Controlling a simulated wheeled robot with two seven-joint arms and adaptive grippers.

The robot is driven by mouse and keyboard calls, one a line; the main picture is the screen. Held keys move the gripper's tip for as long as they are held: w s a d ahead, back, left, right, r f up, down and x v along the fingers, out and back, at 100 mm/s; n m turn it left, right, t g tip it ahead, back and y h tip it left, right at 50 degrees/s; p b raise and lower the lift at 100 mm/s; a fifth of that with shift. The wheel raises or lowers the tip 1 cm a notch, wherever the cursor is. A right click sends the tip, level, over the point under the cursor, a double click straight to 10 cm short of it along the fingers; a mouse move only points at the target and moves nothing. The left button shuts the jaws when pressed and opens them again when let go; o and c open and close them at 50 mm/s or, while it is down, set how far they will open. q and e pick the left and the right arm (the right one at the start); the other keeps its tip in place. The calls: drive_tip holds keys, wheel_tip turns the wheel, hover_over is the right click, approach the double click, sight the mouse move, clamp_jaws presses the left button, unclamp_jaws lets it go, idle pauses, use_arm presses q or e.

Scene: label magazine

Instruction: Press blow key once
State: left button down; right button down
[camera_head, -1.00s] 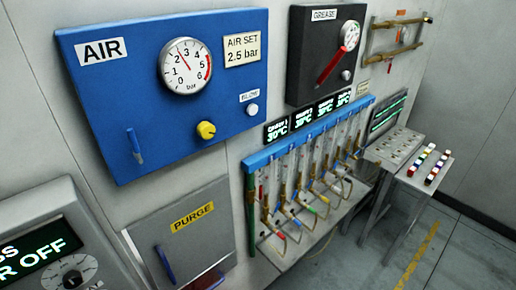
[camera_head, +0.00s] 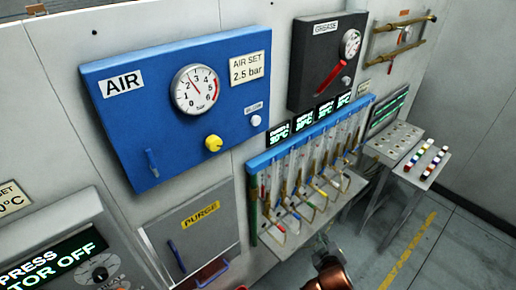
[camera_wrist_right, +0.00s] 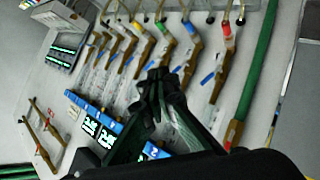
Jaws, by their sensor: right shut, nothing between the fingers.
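The blow key is a round white button (camera_head: 255,120) on the lower right of the blue AIR panel (camera_head: 150,120), under a small white label (camera_head: 253,107). A yellow knob (camera_head: 213,143) sits to its lower left. My right gripper (camera_head: 324,243) shows at the bottom of the head view, below and right of the blow key and well apart from it. In the right wrist view its dark fingers (camera_wrist_right: 160,80) are shut and empty, with the tube rack behind them. The blow key is not visible in the wrist view. My left gripper is not in view.
A rack of tubes under a blue bar (camera_head: 300,140) stands right of the AIR panel. The grey PURGE box (camera_head: 195,235) is below the panel. A dark GREASE box (camera_head: 320,75) with a red-handled lever is at upper right. Floor (camera_head: 400,255) is open at lower right.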

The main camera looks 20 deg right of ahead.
sight(256, 121)
drive_tip(key=w+r+n+t+h, duration=0.1)
drive_tip(key=w+r+t, duration=0.15)
drive_tip(key=r, duration=0.55)
drive_tip(key=w+r+n+t+h, duration=0.1)
drive_tip(key=w+r+n+t, duration=0.1)
drive_tip(key=w+r, duration=0.35)
drive_tip(key=w+a+r+n+t+y, duration=0.1)
drive_tip(key=a+r+n+t, duration=0.4)
drive_tip(key=r, duration=0.8)
drive_tip(key=w+a+r+n+t+y, duration=0.1)
drive_tip(key=a+r+n+t+y, duration=0.3)
drive_tip(key=r, duration=1)
drive_tip(key=a+n+t, duration=0.2)
drive_tip(key=a+n, duration=0.2)
drive_tip(key=n, duration=0.1)
drive_tip(key=shift+r+y, duration=0.25)
drive_tip(key=shift+y, duration=0.05)
drive_tip(key=w+a+b, duration=0.2)
drive_tip(key=w, duration=0.6)
drive_tip(key=shift+a, duration=0.4)
drive_tip(key=shift+w+b, duration=0.2)
drive_tip(key=shift+b, duration=0.15)
drive_tip(key=shift+w+a, duration=0.15)
drive_tip(key=shift+w, duration=0.15)
